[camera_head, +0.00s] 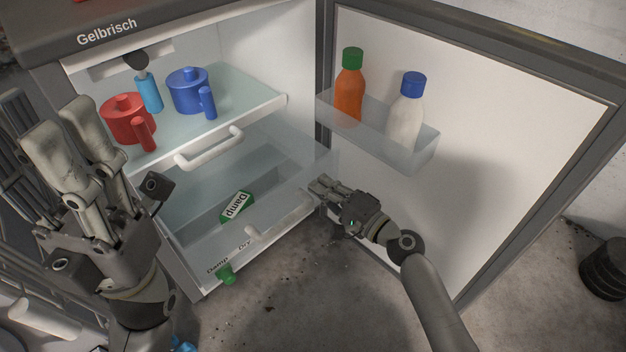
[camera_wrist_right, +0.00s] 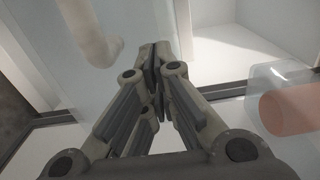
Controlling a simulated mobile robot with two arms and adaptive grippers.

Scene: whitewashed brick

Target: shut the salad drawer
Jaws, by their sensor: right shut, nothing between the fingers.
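The salad drawer (camera_head: 290,208) is the clear bin low in the fridge, with a pale front strip marked "Damp" and "Dry". It appears to stick out toward the open door. My left gripper (camera_head: 75,135) is open and empty, raised at the left of the fridge.
A glass shelf (camera_head: 235,115) with a white handle (camera_head: 210,148) bears a red pot (camera_head: 127,122), a blue pot (camera_head: 190,92) and a blue bottle (camera_head: 148,93). The open door (camera_head: 480,150) holds an orange bottle (camera_head: 349,92) and a white bottle (camera_head: 405,108).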

